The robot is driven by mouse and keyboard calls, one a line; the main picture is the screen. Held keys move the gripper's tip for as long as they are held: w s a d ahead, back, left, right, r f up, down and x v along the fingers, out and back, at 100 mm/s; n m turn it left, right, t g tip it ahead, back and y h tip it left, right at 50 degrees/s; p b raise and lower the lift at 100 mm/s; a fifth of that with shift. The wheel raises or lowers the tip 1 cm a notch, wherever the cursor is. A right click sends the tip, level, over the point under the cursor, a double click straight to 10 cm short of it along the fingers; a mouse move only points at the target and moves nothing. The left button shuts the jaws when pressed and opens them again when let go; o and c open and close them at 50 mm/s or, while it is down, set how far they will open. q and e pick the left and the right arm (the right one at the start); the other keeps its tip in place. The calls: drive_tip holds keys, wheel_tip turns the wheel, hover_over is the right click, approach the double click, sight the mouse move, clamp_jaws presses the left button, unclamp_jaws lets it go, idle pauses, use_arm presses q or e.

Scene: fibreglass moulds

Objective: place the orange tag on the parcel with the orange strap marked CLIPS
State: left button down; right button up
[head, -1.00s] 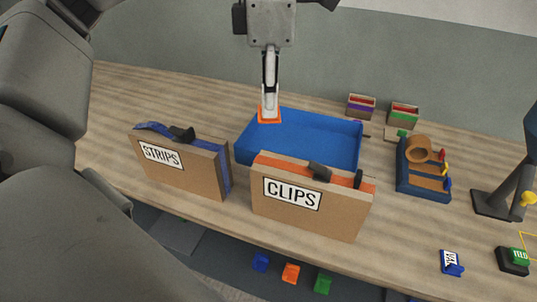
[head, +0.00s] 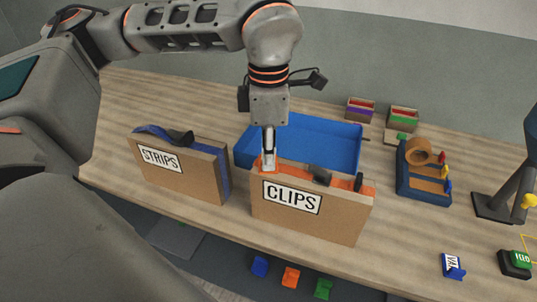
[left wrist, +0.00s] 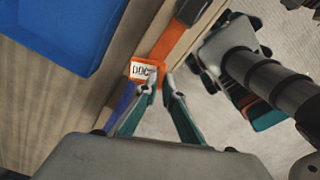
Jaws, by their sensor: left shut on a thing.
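The CLIPS parcel (head: 305,217) is an upright brown box with an orange strap (head: 338,187) and dark buckle along its top. My left gripper (head: 268,165) is shut on the orange tag (head: 259,164), over the left end of this parcel's top. In the left wrist view the tag (left wrist: 135,68), with dark marks on a white face, is at the fingertips (left wrist: 160,84). The strap (left wrist: 171,40) runs just beyond it. I cannot tell whether the tag touches the parcel. My right gripper is not in view.
The STRIPS parcel (head: 185,178) with a blue strap stands to the left. A blue tray (head: 318,133) lies close behind the CLIPS parcel. A tape holder (head: 421,184) and small boxes (head: 403,117) are to the right. Bare table lies right of the parcel.

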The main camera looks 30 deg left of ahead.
use_arm(q)
drive_tip(key=c, duration=2.6)
unclamp_jaws()
drive_tip(key=shift+f, duration=0.15)
drive_tip(key=o, duration=0.4)
wheel_tip(320, 180, up, 12)
drive_tip(key=shift+r, duration=0.2)
